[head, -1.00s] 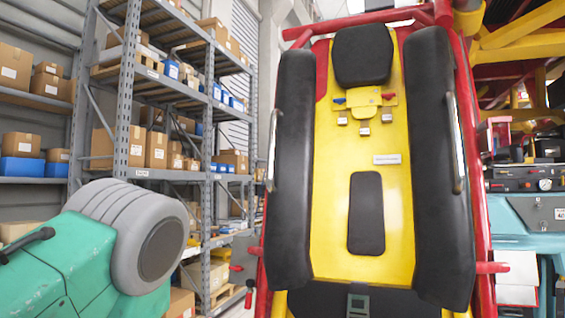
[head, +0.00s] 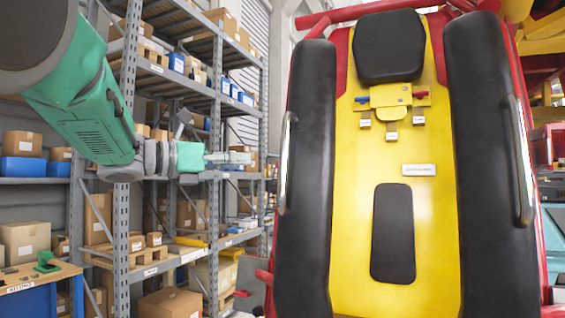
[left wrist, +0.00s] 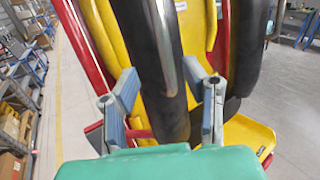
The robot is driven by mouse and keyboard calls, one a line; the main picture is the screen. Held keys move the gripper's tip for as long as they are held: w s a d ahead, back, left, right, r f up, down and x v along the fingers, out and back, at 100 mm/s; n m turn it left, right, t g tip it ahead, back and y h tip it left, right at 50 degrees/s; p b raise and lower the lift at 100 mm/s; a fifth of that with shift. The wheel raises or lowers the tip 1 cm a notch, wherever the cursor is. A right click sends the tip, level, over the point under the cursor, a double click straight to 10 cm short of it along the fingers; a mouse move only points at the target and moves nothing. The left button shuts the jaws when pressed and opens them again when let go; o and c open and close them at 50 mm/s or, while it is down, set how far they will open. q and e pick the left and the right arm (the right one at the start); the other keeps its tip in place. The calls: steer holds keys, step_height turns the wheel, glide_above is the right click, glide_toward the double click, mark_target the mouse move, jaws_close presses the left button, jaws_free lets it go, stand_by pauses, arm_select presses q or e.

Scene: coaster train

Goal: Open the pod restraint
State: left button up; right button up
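The pod restraint shows as two long black padded bars, a left one (head: 310,120) and a right one (head: 487,150), standing along both sides of a yellow seat back (head: 430,210). A metal handle is on the outer side of each, left (head: 287,165) and right (head: 519,160). My left gripper (head: 242,157) is left of the left bar, apart from it, pointing right. In the left wrist view its two fingers (left wrist: 162,88) are spread and empty. A black bar (left wrist: 165,90) and its grey handle (left wrist: 160,42) show beyond and between them. My right gripper is not in view.
A red tube frame (head: 520,100) surrounds the seat. Yellow-plate levers, red (head: 420,94) and blue (head: 362,99), sit below the black headrest (head: 388,46). Shelving with boxes (head: 125,150) stands behind my left arm. A bench (head: 35,280) is at lower left.

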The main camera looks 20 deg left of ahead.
mark_target(282, 162)
arm_select(q)
steer(key=p+x, duration=0.1)
steer(key=x, duration=0.4)
steer(key=p+x, duration=0.2)
steer(key=x, duration=0.3)
steer(key=shift+w+d, duration=0.1)
steer(key=shift+d, duration=0.45)
steer(key=shift+w, duration=0.4)
steer(key=shift+w+f, duration=0.1)
jaws_close()
steer(key=shift+d, duration=0.2)
